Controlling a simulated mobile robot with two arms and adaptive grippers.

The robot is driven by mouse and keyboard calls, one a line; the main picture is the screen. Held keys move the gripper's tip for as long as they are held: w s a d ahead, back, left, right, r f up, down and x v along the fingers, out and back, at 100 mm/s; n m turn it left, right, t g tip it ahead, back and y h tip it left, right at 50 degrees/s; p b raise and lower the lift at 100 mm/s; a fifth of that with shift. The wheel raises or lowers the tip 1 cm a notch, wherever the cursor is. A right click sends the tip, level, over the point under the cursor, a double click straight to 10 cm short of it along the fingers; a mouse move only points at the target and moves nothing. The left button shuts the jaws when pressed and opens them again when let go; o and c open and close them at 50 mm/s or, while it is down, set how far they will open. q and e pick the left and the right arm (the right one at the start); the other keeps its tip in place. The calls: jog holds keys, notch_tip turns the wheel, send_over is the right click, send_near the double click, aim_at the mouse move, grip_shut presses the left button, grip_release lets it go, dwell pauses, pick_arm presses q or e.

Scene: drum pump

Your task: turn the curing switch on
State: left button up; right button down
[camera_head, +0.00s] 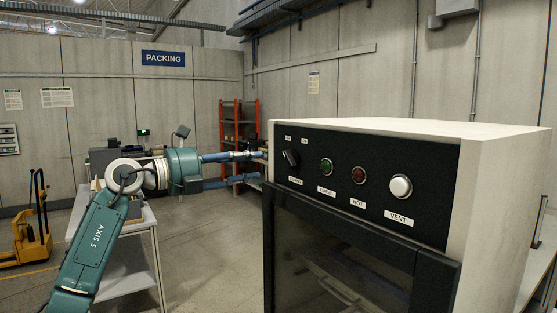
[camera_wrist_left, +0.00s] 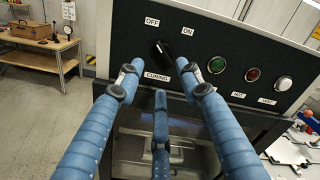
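The curing switch is a black rotary knob (camera_head: 290,157) at the left end of the oven's dark control panel, with OFF and ON labels above it. In the left wrist view the knob (camera_wrist_left: 163,53) leans toward the OFF label (camera_wrist_left: 152,21); the ON label (camera_wrist_left: 187,31) is to its right. My left gripper (camera_head: 258,154) is at the left of the panel. In the left wrist view its three blue fingers (camera_wrist_left: 164,78) are spread apart, empty, with the knob showing beyond and between the upper two tips. They appear apart from the knob. My right gripper is out of view.
On the panel, right of the knob, are a green button (camera_head: 326,166), a red button (camera_head: 358,174) and a white button (camera_head: 400,186). The glass oven door (camera_head: 335,265) is below. A table (camera_head: 130,260) stands left, a yellow pallet truck (camera_head: 32,237) farther left.

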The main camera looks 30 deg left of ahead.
aim_at(285, 158)
pick_arm(q)
jog(key=p+x, duration=0.4)
jog(key=x, duration=0.4)
jog(key=shift+w+d+r, duration=0.15)
jog(key=shift+w+d, duration=0.05)
jog(key=shift+w, duration=0.15)
jog(key=shift+w+d, duration=0.1)
jog(key=shift+w, duration=0.25)
jog(key=shift+c, duration=0.5)
grip_shut()
